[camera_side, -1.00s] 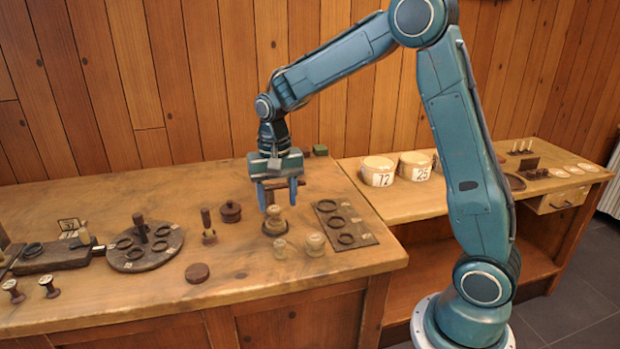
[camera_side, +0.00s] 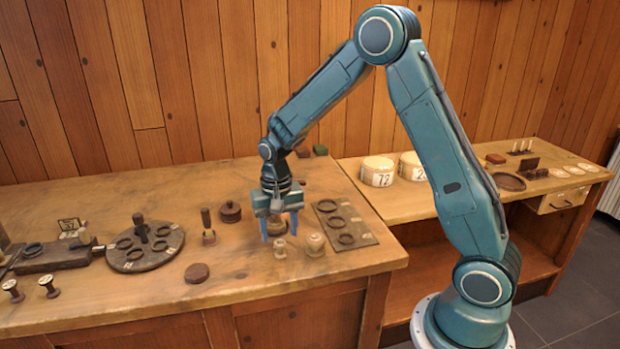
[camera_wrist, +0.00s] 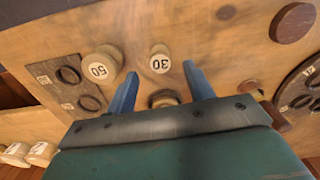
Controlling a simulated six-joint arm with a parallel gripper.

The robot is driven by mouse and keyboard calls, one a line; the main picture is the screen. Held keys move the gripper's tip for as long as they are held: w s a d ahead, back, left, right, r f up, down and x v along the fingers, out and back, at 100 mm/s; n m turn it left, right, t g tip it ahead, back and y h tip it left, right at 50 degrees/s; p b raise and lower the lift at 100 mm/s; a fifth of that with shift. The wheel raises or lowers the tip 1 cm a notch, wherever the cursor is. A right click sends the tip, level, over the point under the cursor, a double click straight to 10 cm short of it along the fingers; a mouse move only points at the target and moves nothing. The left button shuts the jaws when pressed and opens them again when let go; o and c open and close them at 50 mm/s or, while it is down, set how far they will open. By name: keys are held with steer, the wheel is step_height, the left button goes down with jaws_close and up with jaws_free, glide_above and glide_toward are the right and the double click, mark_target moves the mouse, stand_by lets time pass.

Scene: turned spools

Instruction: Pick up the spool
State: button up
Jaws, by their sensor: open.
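My gripper (camera_side: 279,234) is open, low over the near part of the bench, fingers pointing down. Between its fingers is a spool (camera_side: 277,226) on a dark round base, mostly hidden by the gripper in the side view. In the wrist view its dark, ringed part (camera_wrist: 163,98) shows between the fingers, partly cut off by the gripper body. A small pale spool marked 30 (camera_wrist: 160,60) stands just beyond the fingertips, and also shows in the side view (camera_side: 280,248). A wider pale spool marked 50 (camera_wrist: 100,66) stands beside one finger (camera_side: 315,244).
A dark plate with rings (camera_side: 345,224) lies right of the gripper.

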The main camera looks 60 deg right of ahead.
mark_target(280, 242)
steer(key=shift+f, duration=0.1)
steer(key=shift+a+f, duration=0.15)
steer(key=shift+f, duration=2.35)
steer(key=shift+c, duration=0.2)
steer(key=c, duration=1)
